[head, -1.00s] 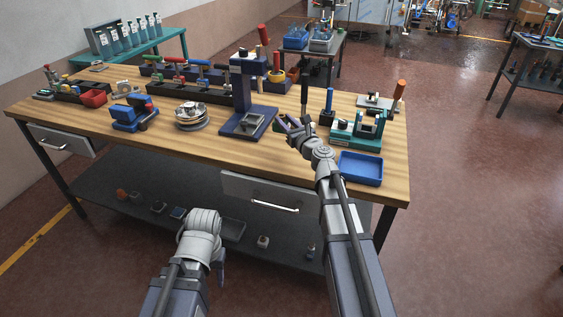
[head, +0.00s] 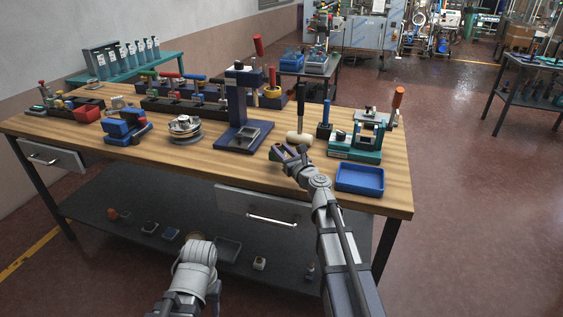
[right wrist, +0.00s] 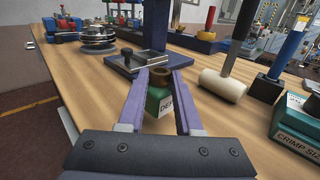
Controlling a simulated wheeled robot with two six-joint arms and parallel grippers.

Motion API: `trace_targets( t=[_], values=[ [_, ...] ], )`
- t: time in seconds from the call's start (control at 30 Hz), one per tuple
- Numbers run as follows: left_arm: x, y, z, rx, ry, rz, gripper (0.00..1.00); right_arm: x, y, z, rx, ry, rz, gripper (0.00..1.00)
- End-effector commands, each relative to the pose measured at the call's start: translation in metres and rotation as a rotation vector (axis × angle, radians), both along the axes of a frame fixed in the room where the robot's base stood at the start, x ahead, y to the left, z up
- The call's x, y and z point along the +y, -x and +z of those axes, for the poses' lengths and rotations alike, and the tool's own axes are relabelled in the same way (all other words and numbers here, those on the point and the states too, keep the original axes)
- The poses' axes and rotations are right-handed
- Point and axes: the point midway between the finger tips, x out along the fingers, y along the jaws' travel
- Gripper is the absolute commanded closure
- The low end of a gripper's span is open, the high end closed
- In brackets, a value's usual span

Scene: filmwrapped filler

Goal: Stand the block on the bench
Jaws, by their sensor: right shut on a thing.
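The block is a green piece with a white label reading "DE…" and a brown round part on top (right wrist: 160,100). It sits between the fingers of my right gripper (right wrist: 163,92) in the right wrist view, brown part up. My right gripper (head: 284,153) is shut on it, low over the front of the wooden bench (head: 220,171). I cannot tell whether the block's underside touches the bench. In the head view the gripper mostly hides the block. My left arm hangs low in front of the bench; its gripper (head: 214,298) shows only partly, its fingers unclear.
A dark blue press (head: 240,137) stands behind and left of my right gripper. A green crimp fixture (head: 354,150) and a blue tray (head: 360,179) are to the right. Bare wood lies to the left, toward the front edge.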

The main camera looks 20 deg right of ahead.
Motion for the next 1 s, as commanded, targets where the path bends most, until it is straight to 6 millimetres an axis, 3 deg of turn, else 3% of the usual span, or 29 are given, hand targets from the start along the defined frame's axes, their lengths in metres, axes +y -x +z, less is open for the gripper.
trace_targets(
  t=[0.03, 0.2, 0.63, 0.67, 0.9, 1.0],
  values=[
    [0.000, 0.000, -0.011, 0.000, 0.000, 0.000, 0.50, 0.000, 0.000, -0.011, 0.000, 0.000, 0.000, 1.00],
    [0.000, 0.000, -0.031, 0.000, 0.000, 0.000, 0.50, 0.000, 0.000, -0.031, 0.000, 0.000, 0.000, 1.00],
    [0.000, 0.000, -0.034, 0.000, 0.000, 0.000, 0.50, 0.000, 0.000, -0.034, 0.000, 0.000, 0.000, 1.00],
    [0.000, 0.000, -0.034, 0.000, 0.000, 0.000, 0.50, 0.000, 0.000, -0.034, 0.000, 0.000, 0.000, 0.65],
    [0.000, 0.000, -0.033, 0.000, 0.000, 0.000, 0.50, 0.000, 0.000, -0.033, 0.000, 0.000, 0.000, 0.38],
    [0.000, 0.000, -0.033, 0.000, 0.000, 0.000, 0.50, 0.000, 0.000, -0.033, 0.000, 0.000, 0.000, 0.36]
  ],
)
